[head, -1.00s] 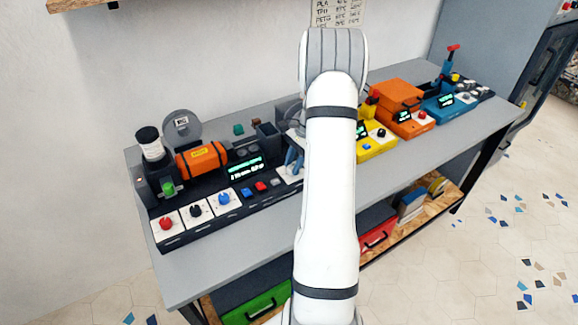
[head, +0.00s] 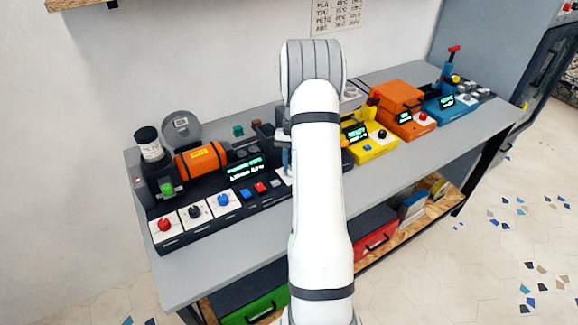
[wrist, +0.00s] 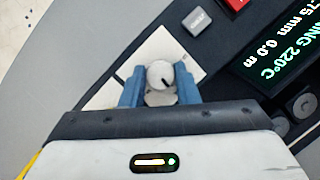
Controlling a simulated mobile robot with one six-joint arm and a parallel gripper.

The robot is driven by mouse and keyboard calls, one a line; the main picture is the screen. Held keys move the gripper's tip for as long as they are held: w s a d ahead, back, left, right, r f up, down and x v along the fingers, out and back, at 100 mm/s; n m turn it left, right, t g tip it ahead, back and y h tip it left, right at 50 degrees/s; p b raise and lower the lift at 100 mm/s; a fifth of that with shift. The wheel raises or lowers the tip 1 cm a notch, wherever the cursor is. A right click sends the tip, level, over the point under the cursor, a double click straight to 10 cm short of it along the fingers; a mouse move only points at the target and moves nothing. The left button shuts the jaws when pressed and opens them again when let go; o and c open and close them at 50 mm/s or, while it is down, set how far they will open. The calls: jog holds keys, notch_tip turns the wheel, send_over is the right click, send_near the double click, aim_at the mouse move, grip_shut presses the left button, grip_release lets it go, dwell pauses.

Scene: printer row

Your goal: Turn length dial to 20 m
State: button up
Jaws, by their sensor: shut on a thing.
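A round pale grey dial (wrist: 158,74) with a black pointer mark sits on a white plate (wrist: 160,46) at the end of a black machine panel. I take it for the length dial, though no label on it is readable. In the wrist view, the blue fingers of my gripper (wrist: 159,86) are shut on its two sides. The pointer slants toward the lower right of that view. The display (wrist: 285,50) beside it reads "220°C" and "0.0 m". In the head view, my arm hides the dial and most of my gripper; a blue finger (head: 287,160) shows at its left edge.
The panel also has a red dial (head: 164,225), a black dial (head: 195,212), a blue dial (head: 223,200) and small buttons. In the wrist view, a grey button (wrist: 197,20) is near the fingers. Yellow (head: 368,148), orange (head: 402,105) and blue (head: 448,108) machines stand to the right.

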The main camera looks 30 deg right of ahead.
jog(key=shift+w+d+n, duration=0.1)
jog(key=shift+w+n, duration=0.05)
jog(key=shift+n, duration=0.35)
jog(key=o, duration=1)
jog(key=v, duration=0.4)
jog(key=b+v, duration=0.1)
jog(key=v, duration=0.2)
jog(key=shift+w+r, duration=0.15)
jog(key=shift+r, duration=0.25)
